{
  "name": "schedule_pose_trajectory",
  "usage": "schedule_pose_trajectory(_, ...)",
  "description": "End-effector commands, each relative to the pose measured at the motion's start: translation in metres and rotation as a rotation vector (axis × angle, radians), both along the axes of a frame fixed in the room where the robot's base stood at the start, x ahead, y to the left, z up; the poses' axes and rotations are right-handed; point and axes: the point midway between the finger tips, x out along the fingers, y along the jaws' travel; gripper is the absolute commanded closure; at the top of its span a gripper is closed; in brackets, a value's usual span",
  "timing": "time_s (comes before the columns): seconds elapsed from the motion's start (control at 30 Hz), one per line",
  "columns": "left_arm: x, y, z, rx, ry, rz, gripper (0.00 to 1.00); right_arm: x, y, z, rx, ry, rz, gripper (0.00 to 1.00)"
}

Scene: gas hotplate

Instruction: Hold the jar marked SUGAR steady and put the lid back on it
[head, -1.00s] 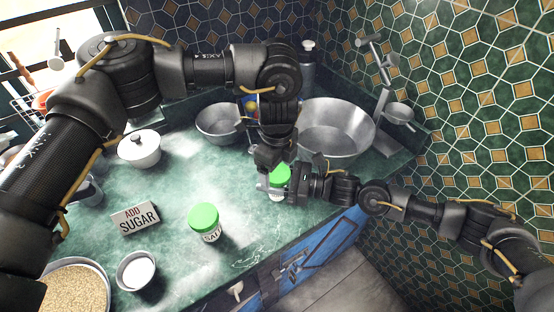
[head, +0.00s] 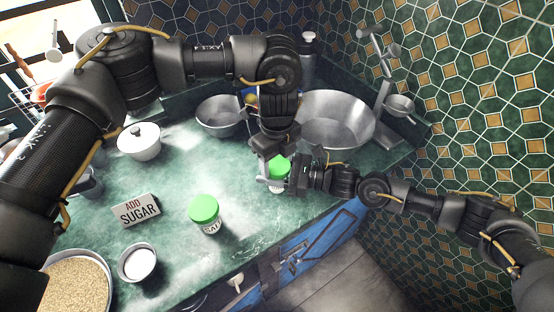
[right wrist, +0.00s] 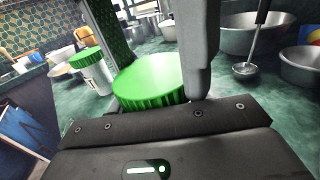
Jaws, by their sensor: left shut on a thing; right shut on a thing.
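A jar with a green lid (head: 279,167) stands near the counter's right front edge in the head view. A little of its pale body (head: 277,188) shows; its label is hidden. My left gripper (head: 268,168) comes down from above, shut on the green lid. My right gripper (head: 287,183) comes in from the right, shut on the jar body just below. The lid also shows close up in the right wrist view (right wrist: 150,82), with a grey finger at its right side. Whether the lid sits fully on the rim I cannot tell.
A second green-lidded jar marked SALT (head: 206,215) stands to the left. An ADD SUGAR sign (head: 136,209), a small bowl of white grains (head: 137,263) and a white lidded pot (head: 139,141) stand further left. Metal bowls (head: 340,122) stand behind the grippers.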

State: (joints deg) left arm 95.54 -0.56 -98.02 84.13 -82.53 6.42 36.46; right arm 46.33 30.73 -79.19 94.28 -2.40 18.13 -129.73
Motion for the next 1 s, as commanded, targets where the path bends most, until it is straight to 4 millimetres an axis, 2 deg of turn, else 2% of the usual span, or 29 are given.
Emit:
schedule_pose_trajectory(0.27,-0.001,0.000,0.000,0.001,0.001,-0.035,0.68,0.001,-0.001,0.000,-0.001,0.000,-0.001,1.00)
schedule_pose_trajectory(0.3,-0.001,0.000,0.000,0.002,0.002,-0.034,0.39,0.001,-0.001,0.000,-0.001,0.000,-0.001,1.00)
schedule_pose_trajectory(0.47,0.000,0.000,0.000,0.001,0.001,-0.033,0.19,0.001,0.000,0.000,0.000,0.000,-0.001,1.00)
schedule_pose_trajectory(0.77,0.000,-0.001,0.002,-0.002,-0.001,-0.032,0.19,-0.001,0.001,0.001,0.002,0.000,0.003,1.00)
schedule_pose_trajectory(1.0,0.001,-0.002,0.028,-0.006,-0.005,-0.034,0.19,-0.002,0.001,-0.001,0.000,0.003,0.004,1.00)
